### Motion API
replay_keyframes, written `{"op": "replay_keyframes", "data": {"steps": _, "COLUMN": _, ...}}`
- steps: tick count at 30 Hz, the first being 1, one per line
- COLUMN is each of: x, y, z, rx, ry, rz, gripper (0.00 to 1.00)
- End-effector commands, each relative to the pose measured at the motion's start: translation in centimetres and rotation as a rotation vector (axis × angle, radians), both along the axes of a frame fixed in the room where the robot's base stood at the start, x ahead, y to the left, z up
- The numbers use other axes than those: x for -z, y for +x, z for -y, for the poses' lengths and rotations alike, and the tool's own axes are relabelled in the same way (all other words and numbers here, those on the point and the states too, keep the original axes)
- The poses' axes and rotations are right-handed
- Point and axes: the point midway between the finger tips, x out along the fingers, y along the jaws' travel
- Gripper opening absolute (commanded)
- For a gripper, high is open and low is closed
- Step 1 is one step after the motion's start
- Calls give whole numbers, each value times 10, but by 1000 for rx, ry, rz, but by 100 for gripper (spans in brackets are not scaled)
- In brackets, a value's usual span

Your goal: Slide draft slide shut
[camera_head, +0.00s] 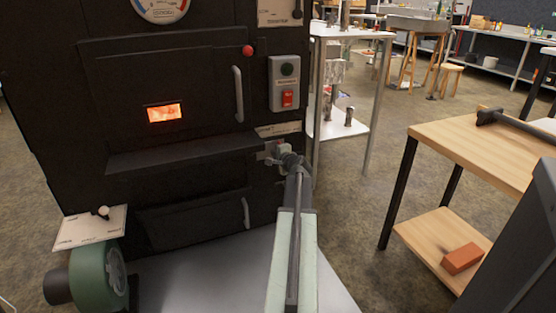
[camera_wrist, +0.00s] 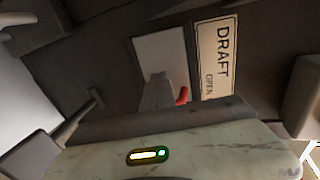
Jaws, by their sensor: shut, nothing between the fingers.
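The draft slide is a pale grey plate (camera_wrist: 160,50) on the dark stove front, beside a label reading DRAFT and OPEN (camera_wrist: 216,58) in the wrist view. A small red piece (camera_wrist: 183,96) shows at the plate's lower end, partly hidden. In the head view the slide area is below the switch box and mostly hidden by my gripper (camera_head: 272,152). My gripper is shut and empty, with its tip close to the plate and red piece. I cannot tell whether it touches them.
The black stove has a fire door handle (camera_head: 238,94) and a lower door handle (camera_head: 245,212). A switch box (camera_head: 285,83) is above my gripper. A green blower (camera_head: 97,275) stands at lower left. A wooden table (camera_head: 480,150) stands at right, with open floor between.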

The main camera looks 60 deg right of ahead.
Motion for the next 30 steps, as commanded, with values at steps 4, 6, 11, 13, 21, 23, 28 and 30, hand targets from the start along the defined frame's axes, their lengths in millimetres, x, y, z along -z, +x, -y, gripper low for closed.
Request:
{"op": "replay_keyframes", "data": {"steps": 4, "x": 5, "y": 11, "z": 8, "rx": 0, "ry": 1, "rz": 1, "gripper": 0}}
{"op": "replay_keyframes", "data": {"steps": 6, "x": 5, "y": 13, "z": 9, "rx": -1, "ry": 1, "rz": 1, "gripper": 0}}
{"op": "replay_keyframes", "data": {"steps": 11, "x": 5, "y": 14, "z": 9, "rx": -1, "ry": 1, "rz": 1, "gripper": 0}}
{"op": "replay_keyframes", "data": {"steps": 13, "x": 5, "y": 15, "z": 9, "rx": -2, "ry": 1, "rz": 1, "gripper": 0}}
{"op": "replay_keyframes", "data": {"steps": 21, "x": 5, "y": 13, "z": 14, "rx": -2, "ry": 0, "rz": 0, "gripper": 0}}
{"op": "replay_keyframes", "data": {"steps": 23, "x": 5, "y": 11, "z": 16, "rx": -2, "ry": 0, "rz": 0, "gripper": 0}}
{"op": "replay_keyframes", "data": {"steps": 28, "x": 5, "y": 7, "z": 22, "rx": -4, "ry": 1, "rz": 1, "gripper": 0}}
{"op": "replay_keyframes", "data": {"steps": 30, "x": 5, "y": 6, "z": 25, "rx": -4, "ry": 1, "rz": 1, "gripper": 0}}
